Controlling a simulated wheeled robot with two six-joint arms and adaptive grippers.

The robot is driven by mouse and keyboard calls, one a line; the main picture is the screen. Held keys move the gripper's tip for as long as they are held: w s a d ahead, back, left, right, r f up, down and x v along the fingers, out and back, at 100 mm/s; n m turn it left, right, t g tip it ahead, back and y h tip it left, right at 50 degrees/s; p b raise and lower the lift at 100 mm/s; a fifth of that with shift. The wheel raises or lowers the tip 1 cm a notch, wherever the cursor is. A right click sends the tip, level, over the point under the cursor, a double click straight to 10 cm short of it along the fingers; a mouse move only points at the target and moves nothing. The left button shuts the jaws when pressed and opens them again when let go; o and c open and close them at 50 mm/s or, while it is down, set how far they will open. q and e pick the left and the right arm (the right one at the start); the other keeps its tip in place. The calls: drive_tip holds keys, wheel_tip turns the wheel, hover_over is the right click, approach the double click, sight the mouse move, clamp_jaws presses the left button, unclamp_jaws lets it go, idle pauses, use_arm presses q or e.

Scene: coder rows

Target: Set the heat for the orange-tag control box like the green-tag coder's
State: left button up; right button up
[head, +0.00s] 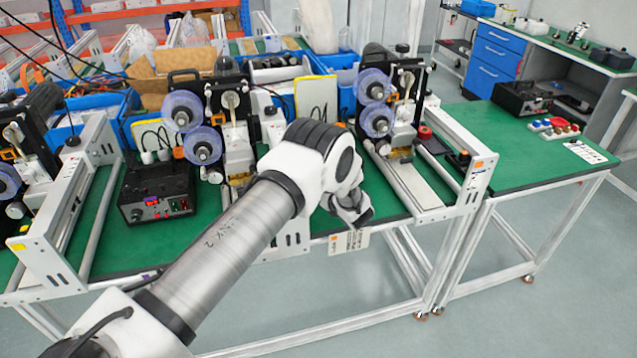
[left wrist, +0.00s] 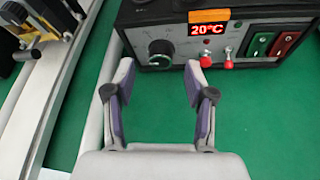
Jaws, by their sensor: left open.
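The orange-tag control box (left wrist: 160,20) is at the top of the left wrist view. It is black, with an orange tag (left wrist: 209,15) above a red display (left wrist: 208,29) that reads 20°C. Its round knob (left wrist: 160,47) is at the left of the panel. My left gripper (left wrist: 160,70) is open and empty, with its fingertips spread on either side, just in front of the knob. In the head view my left arm covers this area and the fingertips are hidden. I see no green tag. My right gripper is not in view.
Coders with purple-blue reels (head: 374,84) stand along the green table (head: 95,215). Another black control box (head: 157,190) stands left of my arm, and one (head: 520,98) is on the right table. A metal rail (left wrist: 35,100) runs left of my gripper.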

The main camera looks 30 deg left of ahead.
use_arm(q)
drive_tip(key=x, duration=0.2)
drive_tip(key=shift+w+a+f, duration=0.1)
drive_tip(key=shift+a+f, duration=0.05)
drive_tip(key=shift+a, duration=0.05)
drive_tip(key=shift+w+a+f, duration=0.1)
drive_tip(key=shift+w+f, duration=0.1)
drive_tip(key=shift+r, duration=0.1)
drive_tip(key=shift+s+r, duration=0.1)
drive_tip(key=shift+s, duration=0.05)
clamp_jaws()
